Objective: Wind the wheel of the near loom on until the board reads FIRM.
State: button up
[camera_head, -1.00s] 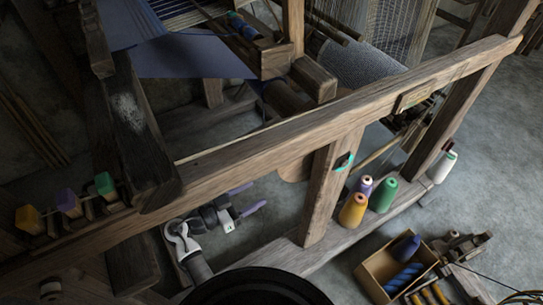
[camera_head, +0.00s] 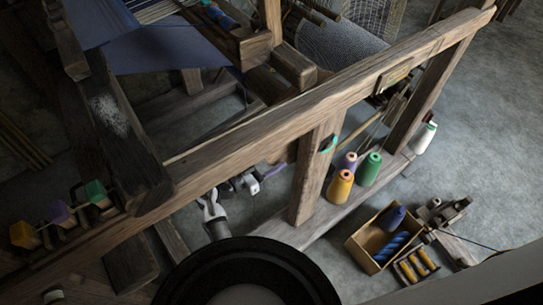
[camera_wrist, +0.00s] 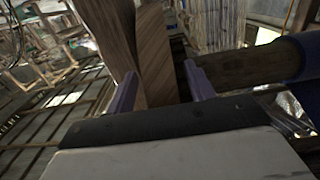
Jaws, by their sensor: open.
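The near loom is a dark wooden frame with a long front rail (camera_head: 225,145) and blue cloth (camera_head: 175,48). My gripper (camera_wrist: 160,88) is open, with two purple fingers apart. In the wrist view, brown wooden pieces (camera_wrist: 155,55) stand between and beyond the fingers; I cannot tell whether they touch or belong to the wheel. In the head view, my gripper is below and behind the rail, mostly hidden by it and the post. I cannot make out the wheel for sure. A small plaque (camera_head: 397,74) sits on the rail; its reading is not legible.
Yellow (camera_head: 340,186), green (camera_head: 369,169) and white (camera_head: 424,138) thread cones stand on the lower beam. A box (camera_head: 368,248) with blue spools lies on the floor at right. The upright post (camera_head: 315,180) stands close to my arm. A thick round beam (camera_wrist: 245,68) crosses the wrist view.

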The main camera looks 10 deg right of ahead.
jog(key=shift+w+d, duration=0.15)
jog(key=shift+d, duration=0.15)
grip_shut()
jog(key=r+p, duration=0.1)
jog(key=a+r+y+p, duration=0.1)
jog(key=r+g+y+p, duration=0.1)
jog(key=shift+s+a+r, duration=0.2)
jog(key=shift+s, duration=0.1)
jog(key=shift+s+a+r+y+p, duration=0.1)
jog(key=shift+a+r+y+p, duration=0.2)
jog(key=shift+y+p, duration=0.3)
grip_release()
